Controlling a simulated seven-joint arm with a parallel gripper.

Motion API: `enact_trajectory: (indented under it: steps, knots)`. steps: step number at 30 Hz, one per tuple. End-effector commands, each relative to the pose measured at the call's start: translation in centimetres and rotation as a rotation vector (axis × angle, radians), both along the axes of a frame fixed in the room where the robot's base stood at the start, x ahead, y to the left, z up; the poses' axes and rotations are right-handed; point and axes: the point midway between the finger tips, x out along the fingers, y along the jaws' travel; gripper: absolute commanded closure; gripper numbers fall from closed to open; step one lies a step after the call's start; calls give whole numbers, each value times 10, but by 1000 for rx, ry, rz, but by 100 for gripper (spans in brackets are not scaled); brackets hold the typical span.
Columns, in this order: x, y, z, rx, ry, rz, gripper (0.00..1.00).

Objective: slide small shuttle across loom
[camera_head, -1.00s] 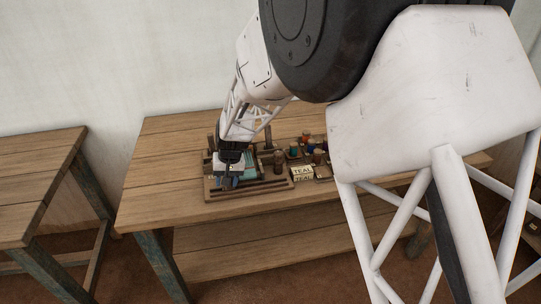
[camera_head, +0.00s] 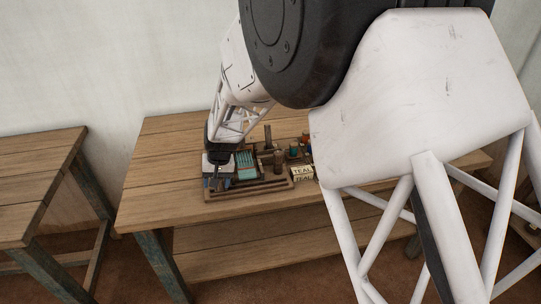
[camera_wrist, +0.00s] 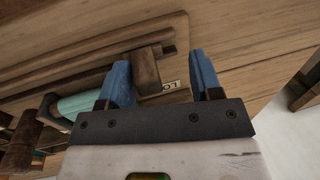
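The small wooden loom (camera_head: 250,189) sits on the table, with striped teal cloth (camera_head: 246,164) on it. My gripper (camera_head: 216,186) is at the loom's left end in the head view. In the wrist view my gripper (camera_wrist: 160,64) has its two blue fingers apart. A dark wooden block (camera_wrist: 144,68) shows between them, nearer the left finger; I cannot tell whether they touch or whether it is the small shuttle. A pale label (camera_wrist: 171,86) lies beside the block. The teal cloth (camera_wrist: 84,104) is left of the fingers.
The wooden table (camera_head: 150,190) has bare boards left of the loom. Spools (camera_head: 294,150) and lettered cards (camera_head: 303,172) stand to the loom's right, partly hidden by my arm. Another wooden table (camera_head: 30,190) stands at far left, across a gap.

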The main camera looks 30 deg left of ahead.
Motion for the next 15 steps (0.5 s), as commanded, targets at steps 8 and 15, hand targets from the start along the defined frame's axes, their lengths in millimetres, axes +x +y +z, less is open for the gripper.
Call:
enact_trajectory:
  steps: [8, 15]
  knots:
    - [-3, 1, -2, -1, 3, 2, 55]
    - [0, -2, -2, -1, 3, 2, 55]
